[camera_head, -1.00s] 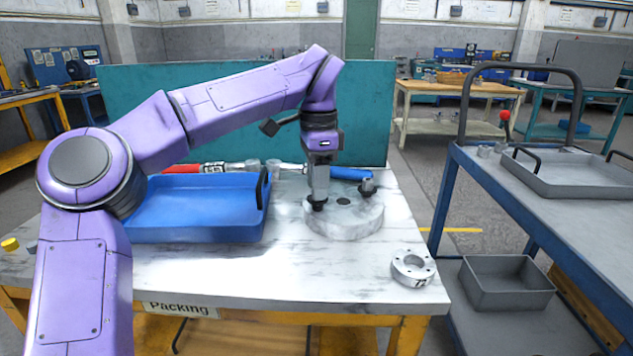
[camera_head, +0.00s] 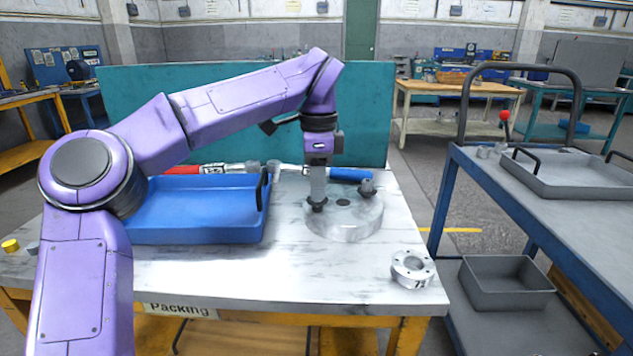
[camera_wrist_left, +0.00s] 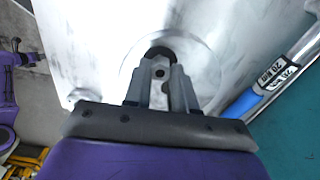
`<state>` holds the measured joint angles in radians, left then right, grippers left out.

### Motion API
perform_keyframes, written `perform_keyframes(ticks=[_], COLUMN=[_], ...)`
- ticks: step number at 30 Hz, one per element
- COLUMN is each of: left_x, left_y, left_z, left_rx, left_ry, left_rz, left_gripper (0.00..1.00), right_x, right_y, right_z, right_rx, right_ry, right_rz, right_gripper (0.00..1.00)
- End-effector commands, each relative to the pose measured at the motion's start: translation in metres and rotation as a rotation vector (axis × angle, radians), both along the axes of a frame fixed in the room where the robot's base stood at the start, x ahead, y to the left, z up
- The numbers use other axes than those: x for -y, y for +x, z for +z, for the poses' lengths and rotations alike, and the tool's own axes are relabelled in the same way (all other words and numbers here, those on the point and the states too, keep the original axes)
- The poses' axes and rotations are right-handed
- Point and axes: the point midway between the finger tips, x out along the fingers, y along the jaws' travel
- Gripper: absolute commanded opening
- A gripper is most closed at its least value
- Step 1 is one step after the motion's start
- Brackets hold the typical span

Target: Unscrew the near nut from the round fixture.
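The round fixture (camera_head: 345,222) is a pale marbled disc on the packing table, with a dark hole in its middle. My left gripper (camera_head: 318,198) points straight down over its left part, with its fingertips around the dark near nut (camera_head: 319,206). The fingers look closed on the nut, which is mostly hidden and appears to sit at the disc's top. Another grey nut (camera_head: 367,187) stands at the disc's far right. In the left wrist view, both fingers (camera_wrist_left: 160,72) reach down over the fixture (camera_wrist_left: 205,65). My right gripper is not in view.
A blue tray (camera_head: 195,230) lies left of the fixture. A blue-handled tool (camera_head: 350,174) lies behind it, before a teal panel (camera_head: 230,105). A grey flanged ring (camera_head: 412,270) sits at the table's front right. The table between tray and ring is clear.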

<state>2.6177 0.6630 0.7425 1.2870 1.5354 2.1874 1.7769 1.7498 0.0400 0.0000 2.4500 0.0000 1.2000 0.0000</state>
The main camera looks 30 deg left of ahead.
Motion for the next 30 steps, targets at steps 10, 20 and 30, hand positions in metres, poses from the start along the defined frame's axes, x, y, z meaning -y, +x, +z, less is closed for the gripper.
perform_keyframes(ticks=[10, 20, 30], left_x=[0.0, 0.0, 0.0], left_y=[0.0, 0.0, 0.0], left_z=[0.002, 0.032, 0.04], left_rx=[0.001, 0.001, 0.001], left_ry=[0.001, 0.001, 0.001], left_rz=[0.01, 0.011, 0.01], left_gripper=[0.0, 0.0, 0.0], right_x=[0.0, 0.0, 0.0], right_y=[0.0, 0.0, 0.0], right_z=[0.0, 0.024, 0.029], right_rx=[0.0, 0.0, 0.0], right_ry=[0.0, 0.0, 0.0], right_rz=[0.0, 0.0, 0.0], right_gripper=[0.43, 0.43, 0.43])
